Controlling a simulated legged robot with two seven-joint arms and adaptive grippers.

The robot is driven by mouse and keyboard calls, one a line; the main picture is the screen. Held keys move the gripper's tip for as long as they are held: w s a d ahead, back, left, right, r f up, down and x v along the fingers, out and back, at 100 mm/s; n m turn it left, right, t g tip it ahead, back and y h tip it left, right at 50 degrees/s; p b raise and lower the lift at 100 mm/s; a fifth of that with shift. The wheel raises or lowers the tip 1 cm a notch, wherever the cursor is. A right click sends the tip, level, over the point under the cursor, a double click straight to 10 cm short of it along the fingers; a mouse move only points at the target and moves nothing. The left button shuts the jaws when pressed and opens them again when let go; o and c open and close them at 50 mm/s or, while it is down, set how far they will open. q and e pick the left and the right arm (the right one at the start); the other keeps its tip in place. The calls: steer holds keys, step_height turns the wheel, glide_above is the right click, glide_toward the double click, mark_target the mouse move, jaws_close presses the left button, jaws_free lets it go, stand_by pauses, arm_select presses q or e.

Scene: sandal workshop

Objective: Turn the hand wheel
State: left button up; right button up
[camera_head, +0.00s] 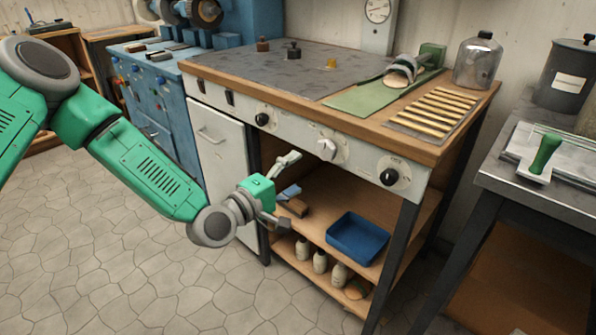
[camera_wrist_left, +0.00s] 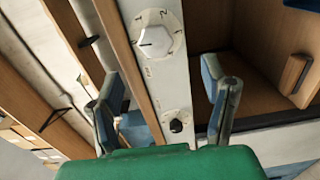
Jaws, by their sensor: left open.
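No spoked hand wheel shows clearly. The bench's front panel carries a pale knob (camera_head: 327,149) on a numbered dial, between a black knob (camera_head: 263,119) on the left and another black knob (camera_head: 389,177) on the right. My left gripper (camera_head: 282,190) is open and empty, in front of the bench's open shelf and below the panel, apart from the knobs. In the left wrist view the pale knob (camera_wrist_left: 157,42) is ahead of the open left gripper (camera_wrist_left: 160,75); a black knob (camera_wrist_left: 178,125) shows between its fingers. My right gripper is not in view.
A blue tray (camera_head: 357,238) sits on the shelf, with several bottles (camera_head: 320,261) below. The bench top holds wooden strips (camera_head: 432,111), a green mat (camera_head: 353,101) and a metal canister (camera_head: 478,60). A grey table (camera_head: 540,198) stands at the right. The floor (camera_head: 130,270) is clear.

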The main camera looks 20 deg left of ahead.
mark_target(324, 153)
arm_select(q)
steer(key=w+d+m, duration=0.1)
steer(key=w+m, duration=0.3)
steer(key=m, duration=0.2)
steer(key=w+d+m+p, duration=0.1)
steer(key=w+m, duration=0.2)
steer(key=m, duration=0.3)
steer(key=w+d+m+p, duration=0.1)
steer(key=w+m, duration=0.3)
steer(key=m, duration=0.2)
steer(key=shift+w+d+r, duration=0.1)
steer(key=shift+w+d, duration=0.2)
steer(key=shift+d, duration=0.1)
steer(key=c, duration=1.2)
